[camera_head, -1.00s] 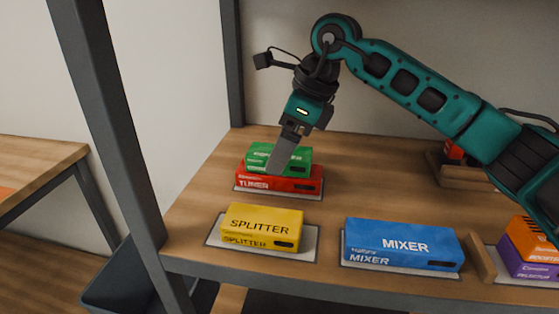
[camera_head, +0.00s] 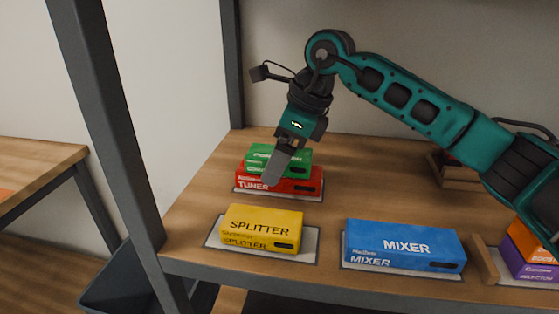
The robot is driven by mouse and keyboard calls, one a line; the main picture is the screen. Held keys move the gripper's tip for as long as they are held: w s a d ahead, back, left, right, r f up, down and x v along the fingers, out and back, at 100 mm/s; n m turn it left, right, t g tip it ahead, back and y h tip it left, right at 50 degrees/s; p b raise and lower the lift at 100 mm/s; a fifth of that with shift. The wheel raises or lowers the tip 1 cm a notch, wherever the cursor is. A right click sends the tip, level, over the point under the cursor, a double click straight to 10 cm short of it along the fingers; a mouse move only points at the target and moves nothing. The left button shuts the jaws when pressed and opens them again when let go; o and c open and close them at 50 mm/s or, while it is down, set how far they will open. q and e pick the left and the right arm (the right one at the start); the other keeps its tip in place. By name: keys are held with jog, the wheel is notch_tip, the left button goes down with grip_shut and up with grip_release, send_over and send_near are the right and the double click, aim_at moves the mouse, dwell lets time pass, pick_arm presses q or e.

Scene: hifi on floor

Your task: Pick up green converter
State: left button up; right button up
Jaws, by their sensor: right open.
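The green converter (camera_head: 258,157) is a small green box lying on top of the red tuner box (camera_head: 300,185), toward the back left of the shelf. My right gripper (camera_head: 273,180) reaches down from above, its finger in front of the green box and covering part of its face and label. The jaws are open; only one finger shows clearly. I cannot tell whether the finger touches the green box. My left gripper is not in view.
A yellow splitter box (camera_head: 261,228) and a blue mixer box (camera_head: 405,246) lie at the front of the wooden shelf (camera_head: 380,175). Orange (camera_head: 528,240) and purple (camera_head: 524,265) boxes are stacked at the right. A grey post (camera_head: 108,130) stands at the left. The shelf middle is clear.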

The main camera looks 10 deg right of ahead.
jog(key=shift+c, duration=0.4)
jog(key=shift+c, duration=0.9)
jog(key=c, duration=0.9)
